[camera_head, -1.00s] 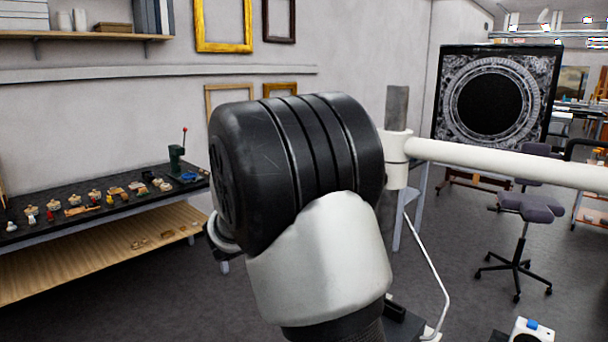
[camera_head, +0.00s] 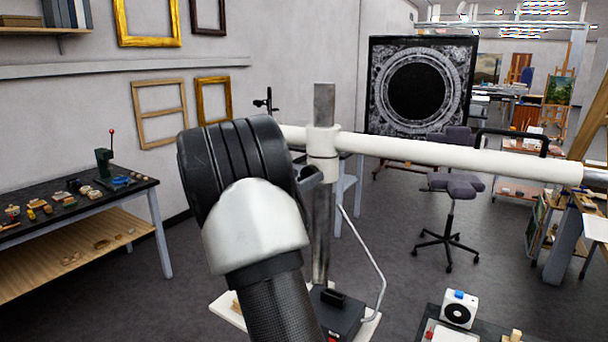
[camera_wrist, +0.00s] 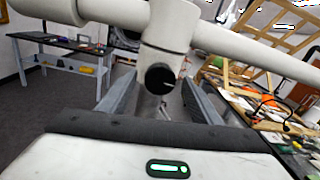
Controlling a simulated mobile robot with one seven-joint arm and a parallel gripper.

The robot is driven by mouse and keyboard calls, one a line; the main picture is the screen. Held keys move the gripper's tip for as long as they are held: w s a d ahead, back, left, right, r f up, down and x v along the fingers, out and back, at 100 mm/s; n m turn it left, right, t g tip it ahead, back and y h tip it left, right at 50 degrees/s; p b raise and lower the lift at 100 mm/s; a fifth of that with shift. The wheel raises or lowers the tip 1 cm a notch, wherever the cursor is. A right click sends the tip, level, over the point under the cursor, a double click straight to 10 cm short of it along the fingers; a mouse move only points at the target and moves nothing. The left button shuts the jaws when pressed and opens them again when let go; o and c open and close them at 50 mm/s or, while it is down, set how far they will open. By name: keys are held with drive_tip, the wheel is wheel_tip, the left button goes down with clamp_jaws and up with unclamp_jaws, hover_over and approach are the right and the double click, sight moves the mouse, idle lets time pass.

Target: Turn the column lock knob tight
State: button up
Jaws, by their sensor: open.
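The column (camera_head: 321,240) is a grey metal post. A white collar (camera_head: 322,142) sits on it and carries a white horizontal boom (camera_head: 440,154). In the wrist view the collar (camera_wrist: 171,28) is straight ahead, with the round black lock knob (camera_wrist: 160,78) facing me. My gripper (camera_wrist: 160,88) is open, with one finger on each side of the knob in the picture. I cannot tell whether either finger touches it. In the head view my black and silver wrist is left of the collar and hides most of the gripper.
A black base (camera_head: 338,312) stands at the column's foot, with a thin white bent rod (camera_head: 372,250) beside it. A workbench (camera_head: 75,205) is at left, and an office chair (camera_head: 453,190) is at right. Open floor lies between.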

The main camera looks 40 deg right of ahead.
drive_tip(key=shift+w+d, duration=0.15)
drive_tip(key=shift+d, duration=0.3)
drive_tip(key=c, duration=1)
drive_tip(key=shift+c, duration=0.2)
drive_tip(key=shift+b, duration=0.3)
drive_tip(key=m+b, duration=0.7)
drive_tip(key=b, duration=0.4)
drive_tip(key=m+b, duration=0.7)
drive_tip(key=b, duration=0.4)
drive_tip(key=shift+s+d+f+m+t+y, duration=0.1)
drive_tip(key=shift+s+f+m+t+y, duration=0.1)
drive_tip(key=shift+m+t+y, duration=0.2)
drive_tip(key=shift+r, duration=0.15)
